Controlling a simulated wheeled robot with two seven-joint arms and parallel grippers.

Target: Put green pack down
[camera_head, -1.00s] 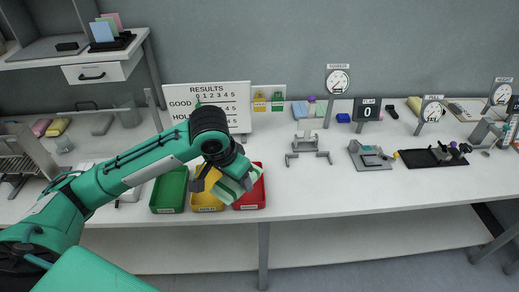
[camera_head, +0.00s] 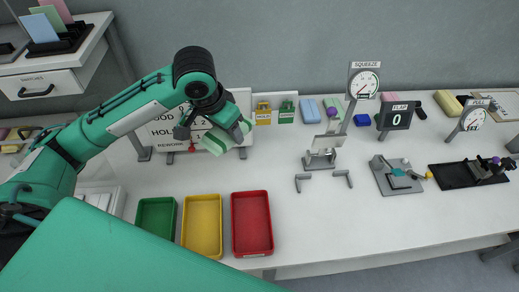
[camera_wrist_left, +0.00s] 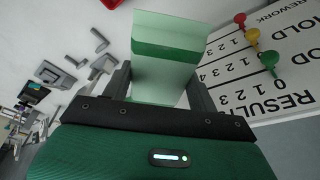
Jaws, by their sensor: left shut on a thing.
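My left gripper (camera_head: 208,133) is shut on the green pack (camera_head: 217,142) and holds it up in front of the results board (camera_head: 160,135). In the left wrist view the pale and darker green pack (camera_wrist_left: 168,50) sticks out from between the two fingers (camera_wrist_left: 160,90). The arm and gripper cover part of the board in the head view. My right gripper is not in view.
Empty green (camera_head: 157,218), yellow (camera_head: 202,224) and red (camera_head: 252,224) trays stand in a row at the table's front. A squeeze gauge (camera_head: 364,82), a flap counter (camera_head: 397,117) and small fixtures stand to the right. The table between trays and board is clear.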

